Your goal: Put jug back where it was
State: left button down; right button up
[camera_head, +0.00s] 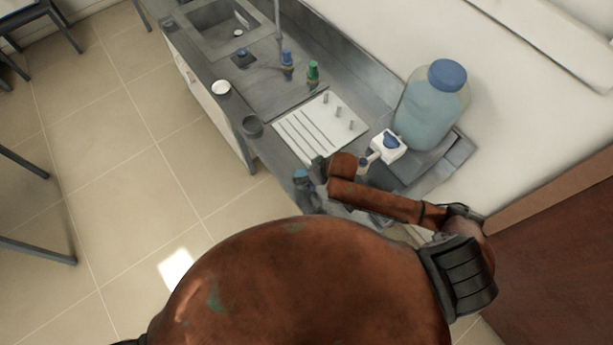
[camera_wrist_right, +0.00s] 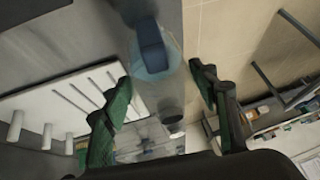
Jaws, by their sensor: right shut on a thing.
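A small clear jug with a blue top or handle (camera_wrist_right: 153,45) is between the green fingers of my right gripper (camera_wrist_right: 160,82) in the right wrist view. My right gripper is shut on it. In the head view the right gripper (camera_head: 312,188) is at the counter's front edge, and only a small blue part of the jug (camera_head: 300,174) shows. My arm hides much of the gripper. Whether the jug touches the counter cannot be told. My left gripper is not in view.
A white drying rack with pegs (camera_head: 318,125) lies on the grey counter (camera_head: 262,92). A large blue-lidded water container (camera_head: 430,108) stands at the right end beside a small white item with a blue top (camera_head: 388,146).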

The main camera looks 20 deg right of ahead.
jog(key=shift+w+d+f, duration=0.15)
jog(key=shift+w+f, duration=0.05)
notch_tip(320, 180, down, 3)
jog(key=shift+w+d+r+p, duration=0.1)
jog(key=shift+w+p, duration=0.05)
jog(key=shift+p, duration=0.25)
jog(key=shift+f, duration=0.35)
jog(key=o, duration=1.4)
jog(key=shift+f, duration=0.1)
jog(key=shift+c, duration=0.2)
jog(key=v, duration=1.2)
